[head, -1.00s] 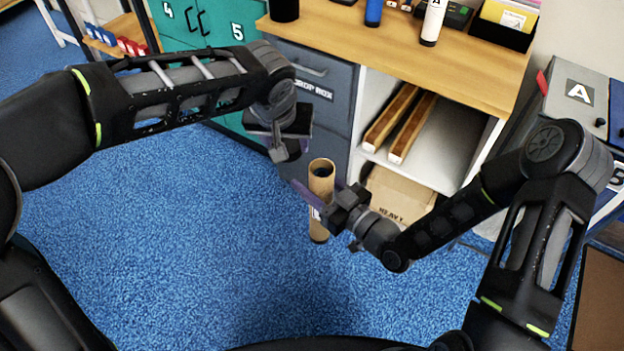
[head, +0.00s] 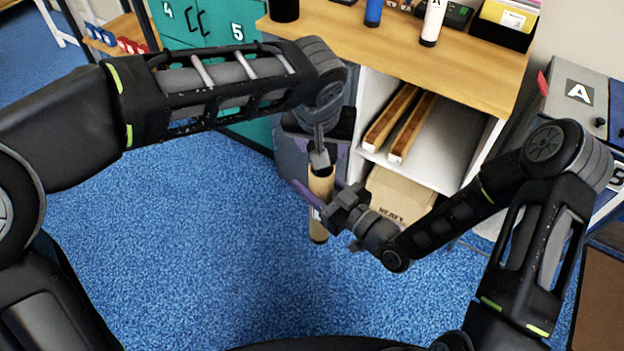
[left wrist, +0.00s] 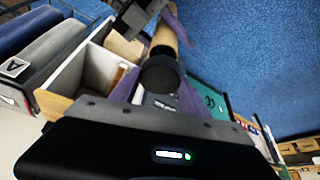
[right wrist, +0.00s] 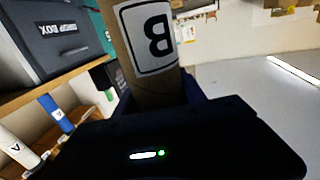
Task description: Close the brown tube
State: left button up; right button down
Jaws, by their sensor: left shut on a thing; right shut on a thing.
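In the right wrist view the tube (right wrist: 140,35) carries a white label with a B. My left gripper (head: 321,160) is directly above the tube's top end. In the left wrist view it is shut on a round black cap (left wrist: 158,74), in line with the tube (left wrist: 166,36). The cap meets or nearly meets the tube's end; I cannot tell whether it is seated.
A wooden counter (head: 470,70) holds a white tube (head: 434,20) and a blue tube (head: 373,12). Long cartons (head: 410,128) lie on the shelf beneath. Teal lockers (head: 225,25) stand behind. The blue carpet (head: 200,250) is clear.

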pick_arm(q)
jog(key=shift+f, duration=1.45)
jog(key=shift+f, duration=0.1)
jog(key=shift+f, duration=0.75)
jog(key=shift+f, duration=0.6)
dwell(0.4)
jog(key=o, duration=1.5)
jog(key=v, duration=1.2)
